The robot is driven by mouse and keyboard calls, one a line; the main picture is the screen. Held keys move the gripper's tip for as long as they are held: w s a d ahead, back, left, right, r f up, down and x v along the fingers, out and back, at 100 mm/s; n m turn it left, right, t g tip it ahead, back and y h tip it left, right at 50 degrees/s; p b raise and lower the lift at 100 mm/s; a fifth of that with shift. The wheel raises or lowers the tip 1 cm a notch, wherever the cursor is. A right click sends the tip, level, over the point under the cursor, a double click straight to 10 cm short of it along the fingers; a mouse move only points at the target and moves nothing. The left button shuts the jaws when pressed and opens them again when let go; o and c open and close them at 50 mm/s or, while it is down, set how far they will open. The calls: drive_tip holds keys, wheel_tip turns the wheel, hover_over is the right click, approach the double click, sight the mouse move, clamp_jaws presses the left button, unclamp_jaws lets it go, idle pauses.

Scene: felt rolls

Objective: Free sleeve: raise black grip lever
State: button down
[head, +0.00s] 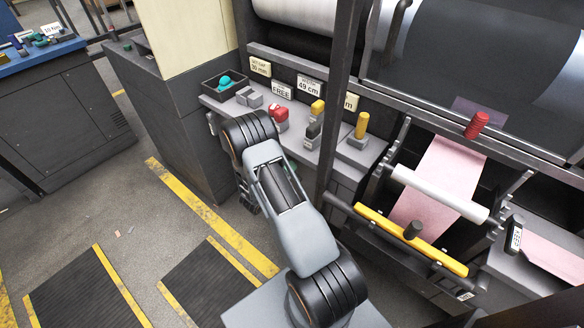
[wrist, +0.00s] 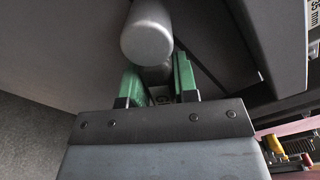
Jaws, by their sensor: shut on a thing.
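In the wrist view my gripper (wrist: 158,84) has its two green fingers on either side of a narrow grey part, and it is shut on it. A thick, round-ended grey bar (wrist: 147,34) stands out just above the fingers. I cannot tell if this is the black grip lever, as its colour looks grey here.
A red knob (head: 279,114) and a yellow handle (head: 362,124) stand on the console. A dark tray (head: 222,88) with a teal thing is at its left end. A dark post (head: 338,95) rises right of my arm. A yellow bar (head: 440,256) crosses the right.

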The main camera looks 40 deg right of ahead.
drive_tip(key=c, duration=0.9)
unclamp_jaws()
drive_tip(key=v, duration=1.4)
drive_tip(key=shift+d, duration=0.1)
